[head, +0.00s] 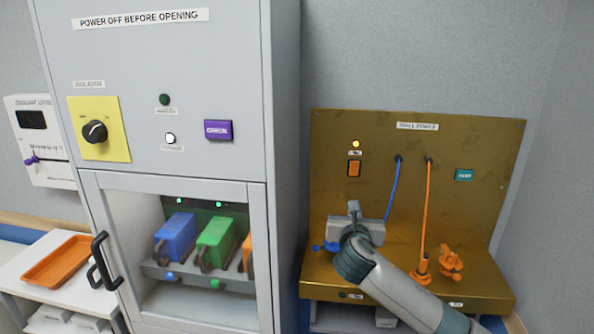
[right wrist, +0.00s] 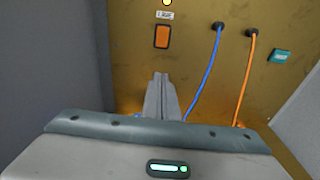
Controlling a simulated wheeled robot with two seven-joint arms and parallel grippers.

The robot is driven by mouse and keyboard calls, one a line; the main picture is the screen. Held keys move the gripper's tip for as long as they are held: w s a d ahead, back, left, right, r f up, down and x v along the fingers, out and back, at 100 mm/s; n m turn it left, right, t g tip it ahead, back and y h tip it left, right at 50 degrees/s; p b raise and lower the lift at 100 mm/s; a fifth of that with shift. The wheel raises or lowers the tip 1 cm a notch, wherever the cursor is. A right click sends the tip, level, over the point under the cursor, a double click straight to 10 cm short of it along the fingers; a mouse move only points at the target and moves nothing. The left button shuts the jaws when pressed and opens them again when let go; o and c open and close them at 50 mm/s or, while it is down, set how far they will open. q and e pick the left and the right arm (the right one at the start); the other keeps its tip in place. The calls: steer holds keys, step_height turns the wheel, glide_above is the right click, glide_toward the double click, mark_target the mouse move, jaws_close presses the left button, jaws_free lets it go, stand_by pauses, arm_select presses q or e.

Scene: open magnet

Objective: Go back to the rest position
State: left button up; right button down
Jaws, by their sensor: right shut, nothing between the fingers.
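My right gripper (head: 354,208) is in front of the brass panel (head: 470,220), below its orange rocker switch (head: 354,168). Its fingers are together and hold nothing. In the right wrist view the shut fingers (right wrist: 161,80) point at the panel below the orange switch (right wrist: 162,37), left of the blue cable (right wrist: 205,75). I cannot tell whether the fingertips touch the panel. The gripper hides part of the blue plug (head: 325,247) on the ledge. My left gripper is not in view.
A tall grey cabinet (head: 285,120) stands left of the panel. Its glazed door with a black handle (head: 102,262) looks shut, with coloured blocks inside. An orange cable (head: 426,210) runs to the ledge near an orange clamp-like part (head: 450,262). An orange tray (head: 57,260) lies far left.

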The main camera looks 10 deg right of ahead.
steer(key=s+a+f+m+g+y, duration=0.25)
steer(key=s+f+m, duration=0.45)
steer(key=s+f, duration=0.55)
steer(key=s+a+f+m+g+y, duration=0.1)
steer(key=s+f+m+g, duration=0.3)
steer(key=s+f+m, duration=0.65)
steer(key=s+d+f+m+g+y, duration=0.1)
steer(key=s+f+m+g, duration=0.4)
steer(key=s, duration=1.1)
steer(key=s+d+f+m+g, duration=0.1)
steer(key=s+f+m, duration=0.65)
steer(key=s, duration=0.75)
step_height(320, 180, down, 33)
steer(key=s+g+b, duration=0.1)
steer(key=g+b, duration=0.1)
steer(key=b, duration=0.4)
steer(key=s+d+f+b, duration=0.1)
steer(key=s+f+b, duration=0.1)
steer(key=s+f, duration=0.7)
steer(key=s+d+f+b, duration=0.2)
steer(key=s+f, duration=0.7)
steer(key=f, duration=0.5)
steer(key=shift+s+f+g+b, duration=0.25)
steer(key=shift+f+g+b, duration=0.1)
steer(key=shift+b, duration=0.2)
